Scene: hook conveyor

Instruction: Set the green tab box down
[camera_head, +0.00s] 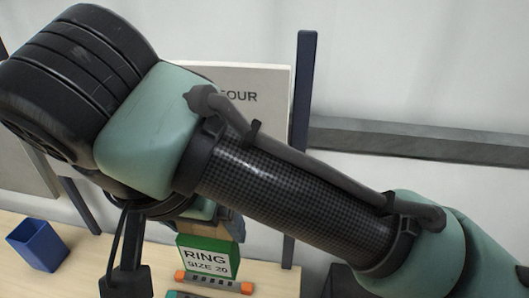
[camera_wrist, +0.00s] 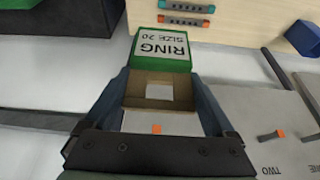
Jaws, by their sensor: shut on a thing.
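The green tab box (camera_head: 208,257) has a white label reading RING SIZE 20 and hangs below my arm in the head view, in front of the wooden table. In the wrist view the green box (camera_wrist: 162,48) lies beyond my fingertips, with its tan cardboard tab (camera_wrist: 133,90) and square window towards me. My gripper (camera_wrist: 160,88) is shut on this tab, one finger on each side. In the head view my arm hides most of the gripper. I cannot tell the gap between box and table.
On the wooden table (camera_wrist: 240,18) are an orange bar (camera_head: 214,283) and a teal bar (camera_wrist: 186,6), close to the box. A blue bin (camera_head: 38,245) stands at the left. A grey panel (camera_wrist: 250,112) carries a small orange-tipped hook (camera_wrist: 270,136). A dark post (camera_head: 300,130) rises behind.

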